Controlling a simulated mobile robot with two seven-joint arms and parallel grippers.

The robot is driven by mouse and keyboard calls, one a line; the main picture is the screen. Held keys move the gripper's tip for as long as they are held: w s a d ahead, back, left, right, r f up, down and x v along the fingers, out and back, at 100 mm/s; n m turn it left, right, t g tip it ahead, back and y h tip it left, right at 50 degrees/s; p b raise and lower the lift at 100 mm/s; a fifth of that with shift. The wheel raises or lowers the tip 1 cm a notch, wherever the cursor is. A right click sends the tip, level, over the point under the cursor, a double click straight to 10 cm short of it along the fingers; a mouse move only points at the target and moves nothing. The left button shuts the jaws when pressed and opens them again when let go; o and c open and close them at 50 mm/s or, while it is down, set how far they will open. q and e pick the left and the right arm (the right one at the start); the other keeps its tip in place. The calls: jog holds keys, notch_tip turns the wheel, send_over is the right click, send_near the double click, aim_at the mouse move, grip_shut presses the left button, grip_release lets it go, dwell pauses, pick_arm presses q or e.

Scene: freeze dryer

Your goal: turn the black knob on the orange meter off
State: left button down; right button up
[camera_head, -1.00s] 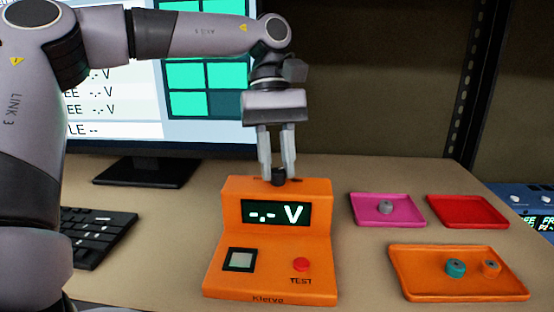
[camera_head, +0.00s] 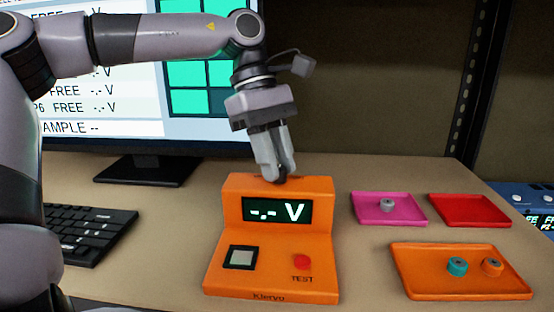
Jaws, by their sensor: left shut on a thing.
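The orange meter (camera_head: 270,278) stands on the table. My left gripper (camera_head: 278,172) is at the meter's top, pointing down, tilted and turned. It is shut on the black knob, which is mostly hidden between the fingers. My right gripper is not in view.
A pink tray (camera_head: 365,217) with a grey piece, a red tray (camera_head: 470,209) and an orange tray (camera_head: 420,290) with a teal and an orange piece lie to the right. A keyboard (camera_head: 95,235) and monitor (camera_head: 150,170) stand at left.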

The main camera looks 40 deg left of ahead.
pick_arm(q)
jog(key=n+t, duration=0.1)
jog(key=n, duration=0.1)
jog(key=n+b, duration=0.1)
jog(key=n, duration=0.1)
jog(key=shift+s+n+t+y, duration=0.15)
jog(key=shift+n+t+y, duration=0.15)
jog(key=shift+n+t, duration=0.1)
jog(key=n+t+b, duration=0.1)
jog(key=n, duration=0.2)
jog(key=shift+s+d+n+t+y+b, duration=0.1)
jog(key=shift+n+t+y+b, duration=0.25)
jog(key=shift+n+b, duration=0.35)
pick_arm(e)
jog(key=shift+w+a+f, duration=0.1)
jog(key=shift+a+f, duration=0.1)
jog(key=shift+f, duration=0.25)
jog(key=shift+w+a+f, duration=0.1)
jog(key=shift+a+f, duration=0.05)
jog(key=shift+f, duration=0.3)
pick_arm(q)
jog(key=c, duration=0.9)
grip_release()
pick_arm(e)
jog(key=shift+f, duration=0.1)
